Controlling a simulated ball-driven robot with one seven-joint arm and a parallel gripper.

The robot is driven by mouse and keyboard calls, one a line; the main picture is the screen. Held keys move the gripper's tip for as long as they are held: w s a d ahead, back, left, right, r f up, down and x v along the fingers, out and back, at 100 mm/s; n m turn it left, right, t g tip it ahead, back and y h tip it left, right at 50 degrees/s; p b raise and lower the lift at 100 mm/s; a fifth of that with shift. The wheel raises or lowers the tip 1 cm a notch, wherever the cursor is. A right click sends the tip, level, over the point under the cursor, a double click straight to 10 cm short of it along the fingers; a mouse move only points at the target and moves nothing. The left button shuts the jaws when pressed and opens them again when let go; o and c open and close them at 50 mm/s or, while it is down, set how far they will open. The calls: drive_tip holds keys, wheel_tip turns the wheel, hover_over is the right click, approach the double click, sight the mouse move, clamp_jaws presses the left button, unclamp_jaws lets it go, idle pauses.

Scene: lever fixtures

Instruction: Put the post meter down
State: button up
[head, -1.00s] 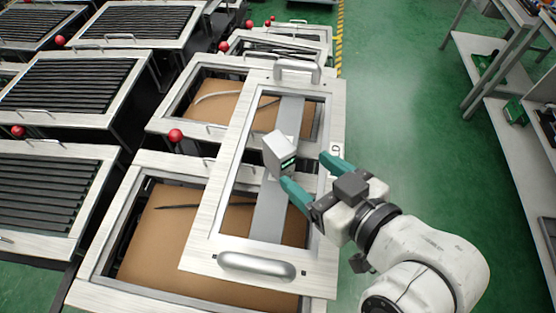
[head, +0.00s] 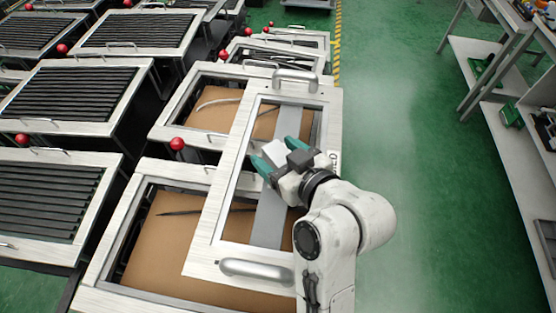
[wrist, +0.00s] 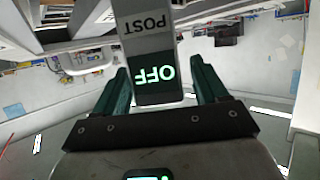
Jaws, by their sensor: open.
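The post meter (head: 279,151) is a small pale box over the grey strip (head: 268,221) of the white framed panel. In the wrist view its dark face (wrist: 152,62) reads POST and, in lit green letters, OFF, both upside down. My gripper (head: 274,157) has green fingers and is open, with one finger on each side of the meter. The wrist view shows my gripper (wrist: 160,67) with a gap between the meter and each finger. My gripper and arm hide the lower part of the meter in the head view, so its contact with the strip cannot be seen.
The panel has a silver handle (head: 256,270) at its near end and another (head: 296,78) at its far end. It lies across framed trays with brown boards (head: 170,240). A red ball knob (head: 177,143) stands to the left. The green floor (head: 430,210) on the right is clear.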

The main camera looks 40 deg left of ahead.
drive_tip(key=shift+c, duration=0.4)
clamp_jaws()
drive_tip(key=shift+r+b, duration=0.3)
drive_tip(key=shift+r, duration=0.55)
drive_tip(key=s+d+r+p, duration=0.7)
drive_tip(key=s+r, duration=0.4)
drive_tip(key=shift+s+r+p, duration=0.25)
drive_tip(key=shift+s+p, duration=0.1)
drive_tip(key=shift+s, duration=0.05)
